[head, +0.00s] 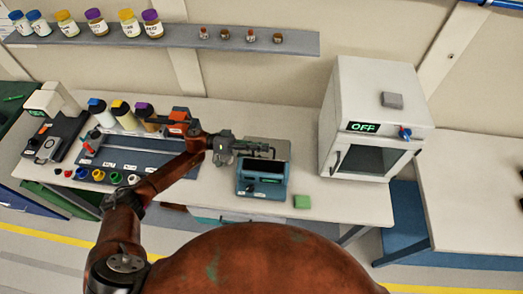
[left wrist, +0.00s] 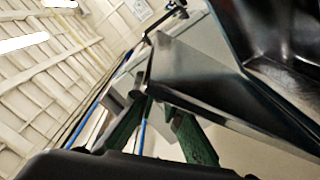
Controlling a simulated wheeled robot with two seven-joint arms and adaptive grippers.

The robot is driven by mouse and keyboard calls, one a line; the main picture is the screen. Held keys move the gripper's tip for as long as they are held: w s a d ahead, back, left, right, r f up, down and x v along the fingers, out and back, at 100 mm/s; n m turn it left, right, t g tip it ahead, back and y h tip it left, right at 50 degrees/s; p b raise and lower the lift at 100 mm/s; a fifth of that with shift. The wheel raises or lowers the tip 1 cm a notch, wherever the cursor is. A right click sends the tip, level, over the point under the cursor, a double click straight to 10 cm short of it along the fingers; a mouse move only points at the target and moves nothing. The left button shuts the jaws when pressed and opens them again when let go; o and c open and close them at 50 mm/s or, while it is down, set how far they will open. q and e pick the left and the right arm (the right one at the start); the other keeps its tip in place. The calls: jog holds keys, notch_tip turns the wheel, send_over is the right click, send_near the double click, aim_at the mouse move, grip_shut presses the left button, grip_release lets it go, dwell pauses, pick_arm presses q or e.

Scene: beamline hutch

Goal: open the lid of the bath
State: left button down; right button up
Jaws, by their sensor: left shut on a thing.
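The bath (head: 262,189) is a small teal box with a control panel on its front, standing on the bench in the middle of the head view. Its top shows a dark opening. The grey lid (head: 267,143) appears raised at the back of the bath; its exact angle is unclear. My left gripper (head: 264,151) reaches in from the left over the back of the bath and is shut on the lid, at what looks like its handle bar. In the left wrist view, large dark surfaces fill the upper right, and the grip itself is hard to make out. My right gripper is not in view.
A white oven-like cabinet (head: 378,115) reading OFF stands right of the bath. A green block (head: 302,202) lies near the bench's front edge. Bottles (head: 122,113) and a blue-grey tray (head: 130,158) are to the left. A shelf (head: 180,35) with jars runs above.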

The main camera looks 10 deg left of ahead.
pick_arm(q)
jog(key=shift+w+r+n+p, duration=0.55)
jog(key=shift+w+r+n, duration=0.1)
jog(key=shift+w+n, duration=0.15)
jog(key=c, duration=2.1)
grip_release()
jog(key=shift+r, duration=0.1)
notch_tip(320, 180, up, 10)
